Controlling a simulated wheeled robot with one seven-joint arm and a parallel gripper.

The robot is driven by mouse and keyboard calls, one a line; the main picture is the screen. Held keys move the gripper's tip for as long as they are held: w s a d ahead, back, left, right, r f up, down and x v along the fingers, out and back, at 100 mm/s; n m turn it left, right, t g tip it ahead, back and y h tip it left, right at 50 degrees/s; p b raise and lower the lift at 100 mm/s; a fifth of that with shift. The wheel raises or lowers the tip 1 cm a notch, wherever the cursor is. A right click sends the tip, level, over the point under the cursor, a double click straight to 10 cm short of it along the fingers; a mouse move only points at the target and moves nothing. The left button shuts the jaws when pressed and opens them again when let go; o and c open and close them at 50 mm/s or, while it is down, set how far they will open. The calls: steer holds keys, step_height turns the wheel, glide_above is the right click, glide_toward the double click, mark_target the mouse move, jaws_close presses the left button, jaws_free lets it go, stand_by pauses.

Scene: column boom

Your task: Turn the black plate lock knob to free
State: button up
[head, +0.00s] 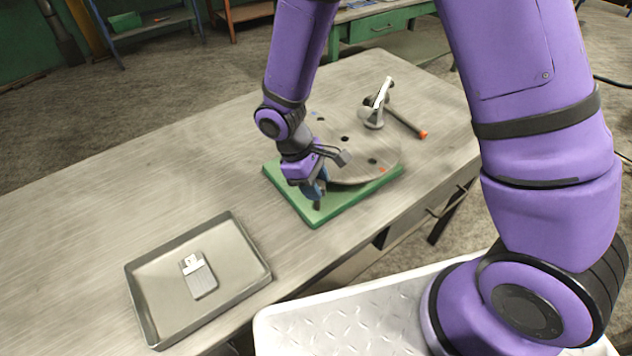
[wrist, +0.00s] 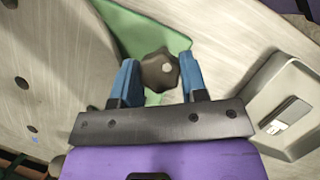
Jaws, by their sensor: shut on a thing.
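The black lock knob (wrist: 155,76) is a dark, lobed knob with a pale dot on its face, at the corner of the green base (wrist: 180,44). My gripper (wrist: 160,74) has its two blue fingers on either side of the knob, shut on it. In the head view my gripper (head: 317,197) reaches down to the near corner of the green base (head: 337,211), and the knob (head: 317,205) is mostly hidden by the fingers. A round grey plate (head: 375,150) with several holes lies on the base. Whether the knob is at free cannot be told.
A grey tray (head: 141,306) at the front left of the table (head: 90,222) holds a small grey and white item (head: 199,277). A metal fitting (head: 376,112) stands at the plate's far edge, beside a dark bar with an orange end (head: 423,134). The table's left side is clear.

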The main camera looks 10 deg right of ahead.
steer(key=shift+n+t, duration=0.4)
steer(key=shift+n, duration=0.7)
steer(key=o, duration=0.9)
steer(key=shift+r, duration=0.1)
steer(key=v, duration=1)
steer(key=shift+a+r, duration=0.25)
steer(key=shift+a, duration=0.1)
